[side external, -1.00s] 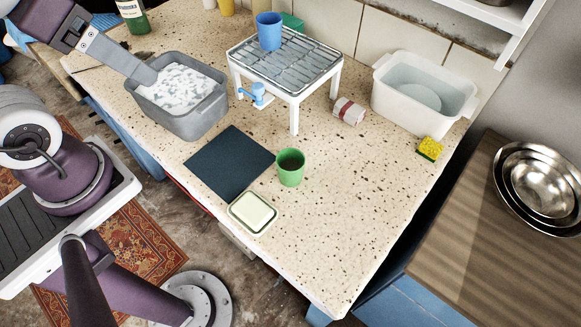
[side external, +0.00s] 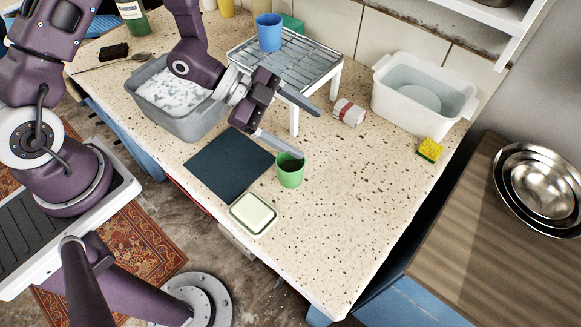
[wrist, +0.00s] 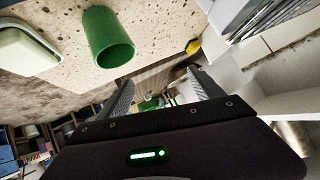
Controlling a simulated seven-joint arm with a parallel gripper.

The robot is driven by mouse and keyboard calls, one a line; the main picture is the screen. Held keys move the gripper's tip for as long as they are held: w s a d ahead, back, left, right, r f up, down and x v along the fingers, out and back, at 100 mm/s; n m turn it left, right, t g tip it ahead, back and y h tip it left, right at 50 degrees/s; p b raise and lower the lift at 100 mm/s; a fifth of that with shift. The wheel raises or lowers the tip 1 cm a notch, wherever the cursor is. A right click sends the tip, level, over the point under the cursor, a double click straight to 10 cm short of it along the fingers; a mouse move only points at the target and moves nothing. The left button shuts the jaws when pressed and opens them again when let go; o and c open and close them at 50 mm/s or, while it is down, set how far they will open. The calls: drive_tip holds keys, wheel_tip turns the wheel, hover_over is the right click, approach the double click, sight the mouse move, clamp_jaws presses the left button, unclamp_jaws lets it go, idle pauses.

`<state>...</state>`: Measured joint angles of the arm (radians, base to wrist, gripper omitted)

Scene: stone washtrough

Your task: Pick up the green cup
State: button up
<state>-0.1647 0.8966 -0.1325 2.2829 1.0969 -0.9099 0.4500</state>
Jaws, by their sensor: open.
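The green cup (side external: 291,174) stands upright on the speckled stone counter, between the dark mat and the open counter to its right. My gripper (side external: 310,132) is open and empty, just above and behind the cup in the side view. One finger overlaps the cup's rim in that view; I cannot tell whether it touches. In the wrist view the cup (wrist: 108,38) appears upper left, outside the space between my two fingers (wrist: 160,90).
A white soap dish (side external: 252,213) and dark mat (side external: 228,165) lie near the cup. A rack (side external: 330,78) bearing a blue cup (side external: 269,32) stands behind. A grey basin (side external: 175,105), white tub (side external: 425,100), rolled cloth (side external: 349,112) and yellow sponge (side external: 429,150) surround it. The front-right counter is clear.

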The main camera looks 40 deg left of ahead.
sight(278, 160)
drive_tip(key=s+f+n, duration=0.1)
drive_tip(key=f, duration=0.1)
drive_tip(key=s+a+f+n+h, duration=0.1)
drive_tip(key=s+f, duration=0.1)
drive_tip(key=f, duration=0.1)
drive_tip(key=s+a+f+g, duration=0.1)
drive_tip(key=f, duration=0.1)
drive_tip(key=shift+s+a+f+n, duration=0.1)
drive_tip(key=shift+s+f+n, duration=0.1)
drive_tip(key=shift+f+n, duration=0.2)
drive_tip(key=x, duration=0.6)
drive_tip(key=shift+d+f, duration=0.1)
drive_tip(key=shift+d, duration=0.15)
drive_tip(key=c, duration=1.6)
